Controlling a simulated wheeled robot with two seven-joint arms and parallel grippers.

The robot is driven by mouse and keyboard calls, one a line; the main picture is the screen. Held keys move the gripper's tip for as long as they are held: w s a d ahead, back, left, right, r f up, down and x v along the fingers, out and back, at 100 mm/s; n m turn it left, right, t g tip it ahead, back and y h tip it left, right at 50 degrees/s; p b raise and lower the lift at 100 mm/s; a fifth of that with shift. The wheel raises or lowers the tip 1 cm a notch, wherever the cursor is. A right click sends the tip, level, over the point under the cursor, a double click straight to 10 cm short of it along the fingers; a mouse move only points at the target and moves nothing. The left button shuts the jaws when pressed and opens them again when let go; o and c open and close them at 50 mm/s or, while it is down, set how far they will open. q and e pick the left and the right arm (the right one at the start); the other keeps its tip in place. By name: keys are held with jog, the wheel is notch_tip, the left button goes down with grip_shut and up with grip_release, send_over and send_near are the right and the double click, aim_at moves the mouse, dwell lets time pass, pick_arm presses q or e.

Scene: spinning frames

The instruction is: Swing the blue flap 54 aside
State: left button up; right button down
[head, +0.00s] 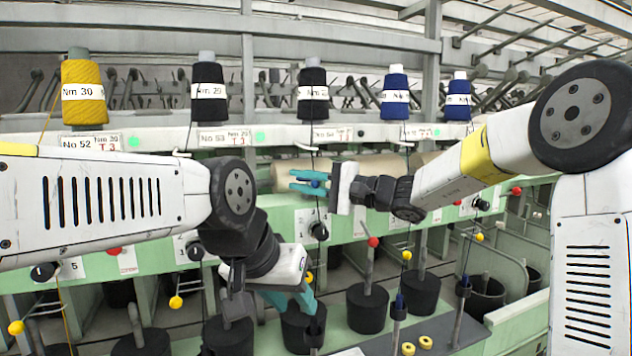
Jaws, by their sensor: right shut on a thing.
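The blue flap 54 shows as a small blue knob (316,183) below the sign reading No 54 (326,135). My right gripper (308,182), with teal fingers, reaches it from the right and is shut on it. The fingers and wrist hide most of the flap. My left gripper (290,302) is lower, in front of the dark cylinders under the green rail, and apart from the flap. Its fingers are partly covered by its own wrist, so their opening is unclear.
A black spool (312,96) stands above the flap, with yellow (84,95), another black (208,94) and blue spools (395,98) alongside. Threads hang down. Dark cylinders (367,308) stand below.

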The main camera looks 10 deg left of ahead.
jog(key=shift+d, duration=0.15)
dwell(0.3)
jog(key=d+n+g, duration=0.1)
jog(key=g, duration=0.1)
jog(key=d+n+g, duration=0.1)
jog(key=g, duration=0.1)
jog(key=d+n+g, duration=0.1)
jog(key=n+g, duration=0.1)
jog(key=shift+s+f+g, duration=0.1)
jog(key=shift+g, duration=0.2)
jog(key=shift+d+n+g, duration=0.7)
jog(key=shift+n+g, duration=0.2)
jog(key=shift+g, duration=0.3)
jog(key=shift+g+h, duration=0.3)
jog(key=shift+h, duration=0.1)
jog(key=shift+w+v, duration=0.2)
jog(key=shift+v, duration=1.2)
jog(key=shift+w+v, duration=0.25)
jog(key=shift+v, duration=1.2)
jog(key=shift+a, duration=0.1)
